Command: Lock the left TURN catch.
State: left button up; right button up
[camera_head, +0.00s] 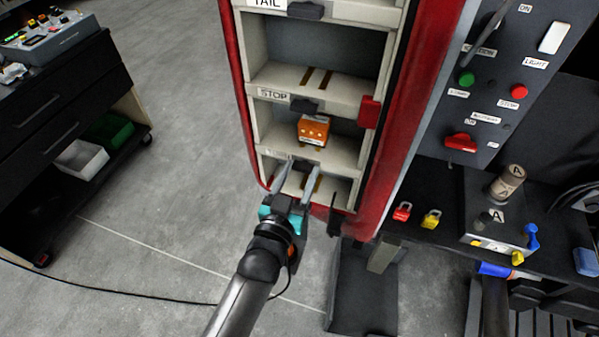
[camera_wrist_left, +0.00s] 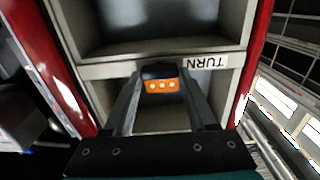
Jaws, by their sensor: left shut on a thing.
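The dark TURN catch (camera_wrist_left: 160,70) sits on the pale ledge beside the TURN label (camera_wrist_left: 205,62), which reads upside down in the left wrist view. My left gripper (camera_wrist_left: 160,88) has its two fingers on either side of this catch and is shut on it. I cannot tell the catch's exact turn. My right gripper is not in view.
The STOP catch (camera_head: 304,105) and TAIL catch (camera_head: 305,11) are higher on the rack. A red block (camera_head: 369,112) is on its right side. A control panel (camera_head: 505,80) and a bench with padlocks (camera_head: 402,211) stand right. Open floor (camera_head: 165,120) lies left.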

pick_arm(q)
jog(key=c, duration=0.4)
jog(key=shift+n, duration=0.4)
jog(key=n+p, duration=0.1)
jog(key=n, duration=0.1)
jog(key=shift+a+n, duration=0.1)
jog(key=shift+n, duration=0.3)
jog(key=n, duration=0.4)
jog(key=shift+f+p, duration=0.1)
jog(key=shift+p, duration=0.3)
jog(key=n, duration=0.5)
jog(key=shift+a+f, duration=0.1)
jog(key=shift+a, duration=0.05)
jog(key=n+b, duration=0.1)
jog(key=n, duration=0.4)
jog(key=shift+f+b, duration=0.15)
jog(key=shift+b, duration=0.15)
jog(key=shift+n, duration=0.3)
jog(key=o, duration=1.4)
